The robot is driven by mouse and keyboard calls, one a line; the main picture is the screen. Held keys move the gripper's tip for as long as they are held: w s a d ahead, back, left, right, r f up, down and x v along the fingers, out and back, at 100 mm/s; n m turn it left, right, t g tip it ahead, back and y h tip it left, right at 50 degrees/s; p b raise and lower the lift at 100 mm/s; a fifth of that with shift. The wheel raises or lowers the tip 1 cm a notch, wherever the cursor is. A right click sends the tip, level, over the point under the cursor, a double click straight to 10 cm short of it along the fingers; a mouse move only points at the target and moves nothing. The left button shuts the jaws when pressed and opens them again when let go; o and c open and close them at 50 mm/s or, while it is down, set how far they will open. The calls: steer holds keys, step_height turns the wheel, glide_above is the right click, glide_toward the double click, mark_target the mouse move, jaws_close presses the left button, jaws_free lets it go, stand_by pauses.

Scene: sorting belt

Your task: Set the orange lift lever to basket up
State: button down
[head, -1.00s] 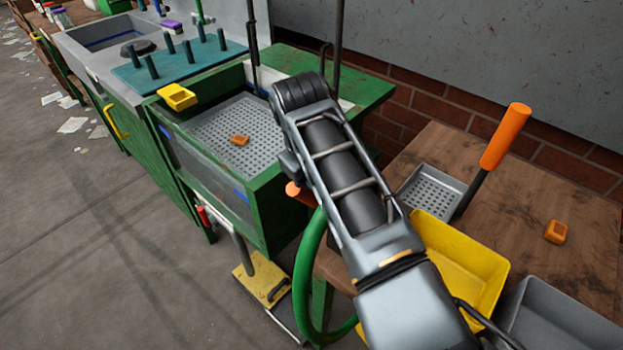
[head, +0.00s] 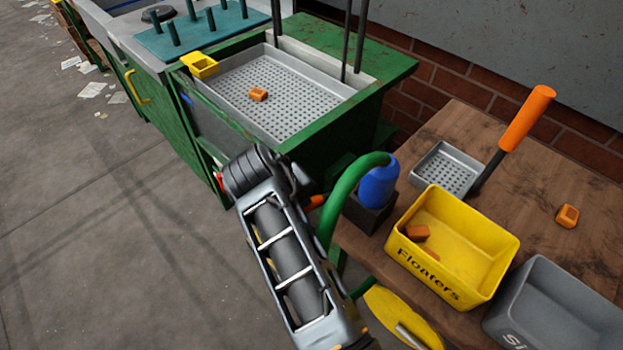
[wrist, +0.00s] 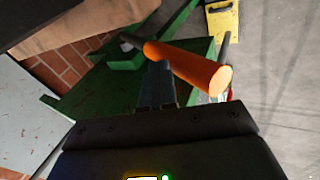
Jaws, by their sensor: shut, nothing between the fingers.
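The orange lift lever shows as a thick orange handle (wrist: 188,66) across the upper middle of the wrist view. In the head view only a short orange part (head: 315,202) shows beside the green tank stand, the rest hidden behind my arm. My gripper (wrist: 161,72) is shut and empty, its dark fingertips close beside the handle. I cannot tell whether they touch it. In the head view my arm hides the fingers. The basket (head: 235,92) is a perforated grey tray in the green-framed tank, with a small orange block (head: 258,94) on it.
A perforated scoop (head: 445,170) with an orange handle, a yellow Floaters bin (head: 480,240) and a grey bin (head: 560,310) are on the wooden table at right. A green hose (head: 335,205) and blue cylinder (head: 378,182) are right of my arm.

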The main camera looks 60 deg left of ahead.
steer(key=shift+s+d+f, duration=0.25)
steer(key=shift+s+f, duration=0.8)
steer(key=shift+f, duration=0.15)
steer(key=r+p, duration=0.1)
steer(key=w+r+p, duration=0.1)
steer(key=r, duration=0.1)
steer(key=w+r+p, duration=0.1)
steer(key=r, duration=0.1)
steer(key=shift+w+r, duration=0.15)
steer(key=shift+r, duration=0.05)
steer(key=s+v, duration=0.1)
steer(key=v, duration=0.8)
steer(key=shift+d+f+b, duration=0.25)
steer(key=shift+f+b, duration=0.05)
